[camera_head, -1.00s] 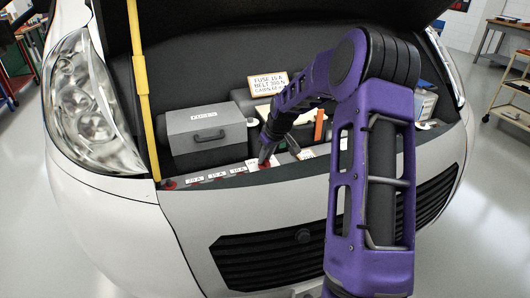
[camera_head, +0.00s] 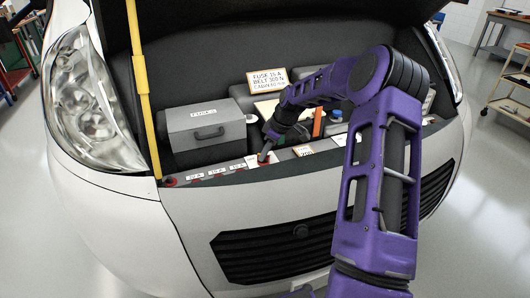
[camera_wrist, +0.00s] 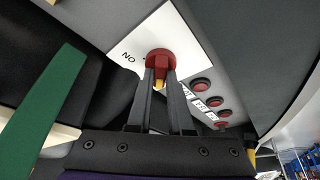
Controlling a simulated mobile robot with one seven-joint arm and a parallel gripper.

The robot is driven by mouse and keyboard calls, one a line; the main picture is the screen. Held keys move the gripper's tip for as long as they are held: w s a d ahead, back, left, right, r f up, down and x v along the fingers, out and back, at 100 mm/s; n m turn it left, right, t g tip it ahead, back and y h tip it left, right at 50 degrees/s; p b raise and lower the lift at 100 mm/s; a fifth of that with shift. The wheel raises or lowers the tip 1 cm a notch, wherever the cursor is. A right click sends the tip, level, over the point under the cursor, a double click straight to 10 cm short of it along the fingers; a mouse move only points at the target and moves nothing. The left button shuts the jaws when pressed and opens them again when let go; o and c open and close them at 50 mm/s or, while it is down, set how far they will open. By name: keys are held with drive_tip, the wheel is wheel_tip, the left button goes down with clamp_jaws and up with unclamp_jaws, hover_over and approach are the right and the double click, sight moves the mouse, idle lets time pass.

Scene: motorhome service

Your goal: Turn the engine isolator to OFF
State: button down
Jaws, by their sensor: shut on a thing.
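The engine isolator is a red knob (camera_wrist: 160,62) on a white plate (camera_wrist: 135,48), with the word ON printed beside it in the wrist view. My gripper (camera_wrist: 160,78) is shut on the red knob, with its two dark fingers at the knob's sides. In the head view my gripper (camera_head: 264,156) reaches down to the front ledge of the engine bay. The fingers hide part of the knob and of the plate, and I cannot see an OFF mark.
Several smaller red buttons (camera_wrist: 203,85) with white labels line the ledge beside the plate. A grey fuse box (camera_head: 207,125) stands left of my gripper. A yellow prop (camera_head: 140,80) holds up the hood further left. A sign (camera_head: 268,80) stands behind.

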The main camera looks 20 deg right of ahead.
idle(0.3)
drive_tip(key=c, duration=0.8)
unclamp_jaws()
drive_tip(key=shift+r, duration=0.15)
drive_tip(key=v, duration=1.7)
drive_tip(key=shift+a+r+p, duration=0.1)
drive_tip(key=shift+r+p, duration=0.05)
drive_tip(key=shift+p, duration=0.25)
